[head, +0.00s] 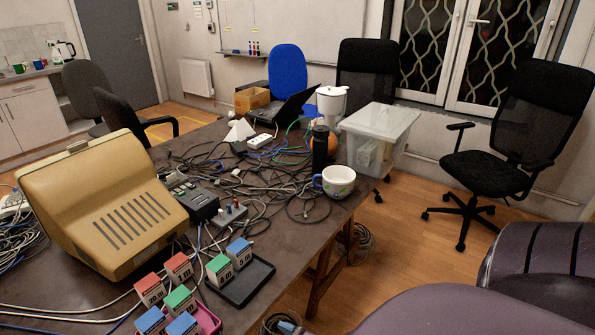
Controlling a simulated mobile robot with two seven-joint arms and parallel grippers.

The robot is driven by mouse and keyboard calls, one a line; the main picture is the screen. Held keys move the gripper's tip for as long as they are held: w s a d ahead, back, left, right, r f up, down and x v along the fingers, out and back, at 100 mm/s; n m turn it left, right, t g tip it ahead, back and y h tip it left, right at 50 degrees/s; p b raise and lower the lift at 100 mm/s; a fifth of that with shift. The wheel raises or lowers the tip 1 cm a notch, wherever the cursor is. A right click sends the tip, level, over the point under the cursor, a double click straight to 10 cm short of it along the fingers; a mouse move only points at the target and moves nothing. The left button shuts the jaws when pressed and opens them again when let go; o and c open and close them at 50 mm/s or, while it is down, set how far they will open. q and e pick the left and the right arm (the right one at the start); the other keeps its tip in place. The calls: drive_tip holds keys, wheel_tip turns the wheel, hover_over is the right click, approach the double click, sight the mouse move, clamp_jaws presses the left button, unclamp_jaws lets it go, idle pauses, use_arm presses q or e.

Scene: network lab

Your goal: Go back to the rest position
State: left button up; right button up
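Neither my left nor my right gripper shows in the head view. The table (285,262) stands in front of me, with its right edge running away from me. Small labelled cubes sit at its near end: a red-topped one (179,268) and others with green or blue tops. A black tray (243,284) holds a green-topped cube (220,270) and a blue-topped cube (239,252). Other cubes are in or around a pink tray (208,320), partly cut off by the lower edge.
A beige monitor-like case (110,215) stands at the table's left. Tangled cables cover the middle. A mug (337,182), a black cylinder (320,148) and a clear bin (378,138) stand toward the right edge. Floor (425,240) is open between the table and a black chair (500,165).

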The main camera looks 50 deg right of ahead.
drive_tip(key=s+f+m+g, duration=0.1)
drive_tip(key=s+f+g, duration=0.1)
drive_tip(key=s+f, duration=0.2)
drive_tip(key=shift+s+d+g+h, duration=0.3)
drive_tip(key=shift+s+g, duration=0.1)
drive_tip(key=shift+s, duration=0.3)
idle(0.6)
